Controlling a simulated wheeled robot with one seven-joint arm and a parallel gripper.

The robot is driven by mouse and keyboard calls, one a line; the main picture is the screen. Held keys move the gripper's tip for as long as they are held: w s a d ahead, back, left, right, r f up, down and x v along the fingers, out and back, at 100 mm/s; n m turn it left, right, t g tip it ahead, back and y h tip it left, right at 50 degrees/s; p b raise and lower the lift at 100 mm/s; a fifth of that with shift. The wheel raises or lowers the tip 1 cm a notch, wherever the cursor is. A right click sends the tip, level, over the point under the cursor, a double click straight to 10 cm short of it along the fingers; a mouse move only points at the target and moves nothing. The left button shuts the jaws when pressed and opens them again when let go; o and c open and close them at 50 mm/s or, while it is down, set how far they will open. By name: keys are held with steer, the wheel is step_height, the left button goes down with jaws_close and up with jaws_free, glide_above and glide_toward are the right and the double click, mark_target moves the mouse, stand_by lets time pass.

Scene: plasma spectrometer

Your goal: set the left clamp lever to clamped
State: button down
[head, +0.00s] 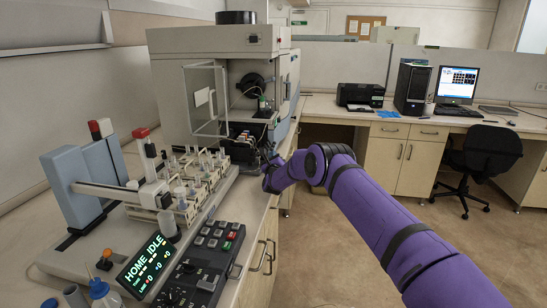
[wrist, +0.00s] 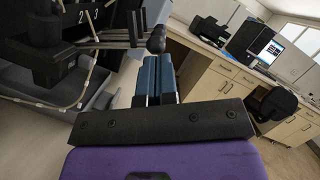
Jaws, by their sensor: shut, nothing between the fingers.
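My gripper (wrist: 155,82) shows in the wrist view as two blue fingers side by side, shut with nothing between them. Just beyond the fingertips is a dark rod-like lever with a rounded black knob (wrist: 156,40), reaching right from a black unit marked with numbers (wrist: 80,18). I cannot tell whether the fingers touch the knob, or whether this is the left clamp lever. In the head view my gripper (head: 270,176) is low beside the front of the instrument, right of the vial racks. The clamp levers are too small there to read their setting.
The spectrometer (head: 215,48) stands behind with its clear door (head: 207,100) swung open. Vial racks (head: 190,190), an autosampler (head: 75,180) and a keypad panel (head: 215,243) crowd the bench on the left. The floor (head: 330,250) right of the bench is open; a chair (head: 487,155) stands farther off.

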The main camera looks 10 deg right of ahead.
steer(key=shift+r, duration=0.15)
steer(key=shift+a+r+n, duration=0.1)
steer(key=shift+r+n, duration=0.1)
steer(key=shift+n, duration=0.3)
steer(key=shift+r, duration=0.1)
steer(key=w+a+r+n+g+y, duration=0.2)
steer(key=r+n, duration=0.4)
steer(key=n, duration=0.5)
steer(key=a+y, duration=0.1)
steer(key=a, duration=0.1)
steer(key=shift+a, duration=0.35)
